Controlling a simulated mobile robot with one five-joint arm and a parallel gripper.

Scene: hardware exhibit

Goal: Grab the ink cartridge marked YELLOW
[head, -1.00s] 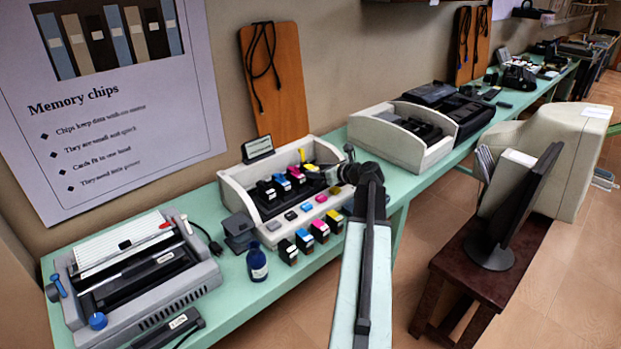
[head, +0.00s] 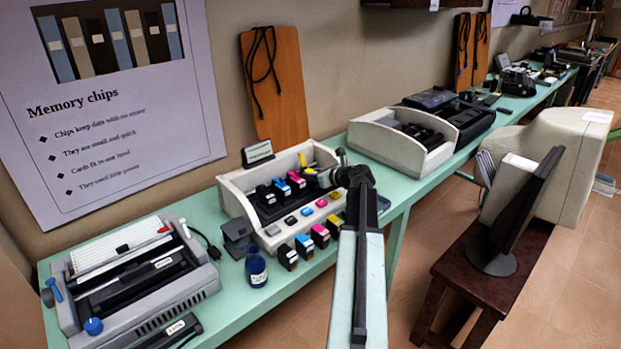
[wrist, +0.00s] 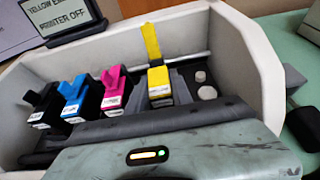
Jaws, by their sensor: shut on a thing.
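In the wrist view a yellow-topped ink cartridge (wrist: 159,82) with a white label stands in the printer's carriage bay. My gripper (wrist: 160,94) is shut on it, with dark fingers at its left and right sides. Black (wrist: 42,104), cyan (wrist: 72,98) and magenta (wrist: 114,87) cartridges stand to its left. In the head view my gripper (head: 326,178) reaches into the right end of the open printer (head: 230,190) and hides most of the held cartridge. Another yellow-topped cartridge (head: 336,227) stands in the front row on the table. The exact label wording is too small to read.
A yellow strip (wrist: 151,42) rises behind the held cartridge. A small display (wrist: 68,20) stands behind the printer. Black, cyan and magenta cartridges (head: 304,246) stand in front, near a blue bottle (head: 257,269). A binding machine (head: 130,275) is left; a beige tray unit (head: 390,145) is right.

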